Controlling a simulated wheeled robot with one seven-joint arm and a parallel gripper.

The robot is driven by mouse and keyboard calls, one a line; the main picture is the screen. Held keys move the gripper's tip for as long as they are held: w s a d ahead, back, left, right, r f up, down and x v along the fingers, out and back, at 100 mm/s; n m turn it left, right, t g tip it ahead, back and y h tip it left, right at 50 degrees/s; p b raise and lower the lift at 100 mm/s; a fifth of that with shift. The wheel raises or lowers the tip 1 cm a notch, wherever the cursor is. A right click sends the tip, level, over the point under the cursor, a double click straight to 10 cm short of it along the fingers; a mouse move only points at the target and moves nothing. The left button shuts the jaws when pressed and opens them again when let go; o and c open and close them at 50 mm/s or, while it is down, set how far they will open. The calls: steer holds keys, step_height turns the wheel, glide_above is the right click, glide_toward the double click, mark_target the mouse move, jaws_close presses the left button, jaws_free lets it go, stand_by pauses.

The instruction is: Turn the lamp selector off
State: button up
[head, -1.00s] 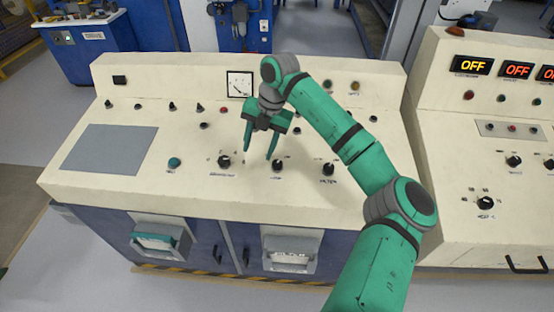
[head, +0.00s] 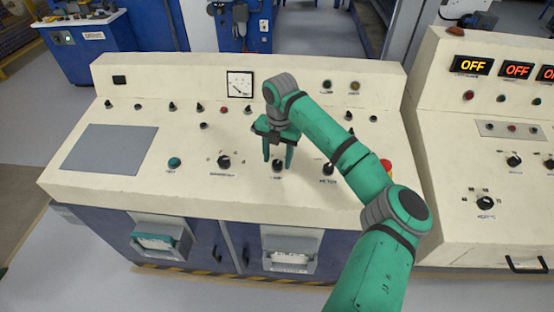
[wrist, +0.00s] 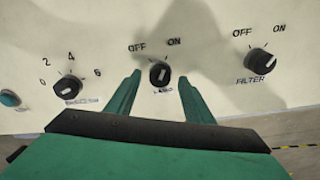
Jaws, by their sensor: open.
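The lamp selector (wrist: 160,74) is a black rotary knob on the cream panel, with OFF printed at its upper left and ON at its upper right. Its pale pointer line leans slightly right of straight up, toward the ON side. In the head view the lamp knob (head: 277,166) sits just below my gripper (head: 278,163). My gripper is open, and in the wrist view its green fingers (wrist: 155,92) stand on the left and right of the knob with gaps on both sides. I cannot tell how far above the panel the fingertips are.
The filter knob (wrist: 261,62) is to the right of the lamp knob. A numbered selector (wrist: 68,88) and a teal button (wrist: 9,98) are to the left. A red button (head: 386,166) shows beside my arm. A flat grey plate (head: 103,149) lies on the panel's left.

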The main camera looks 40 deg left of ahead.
steer(key=shift+f, duration=0.55)
steer(key=c, duration=1.1)
steer(key=shift+o, duration=0.2)
steer(key=shift+n, duration=0.3)
steer(key=n, duration=0.5)
steer(key=shift+r+h, duration=0.1)
steer(key=shift+h, duration=0.2)
steer(key=n, duration=0.6)
steer(key=shift+t, duration=0.4)
steer(key=shift+n, duration=0.3)
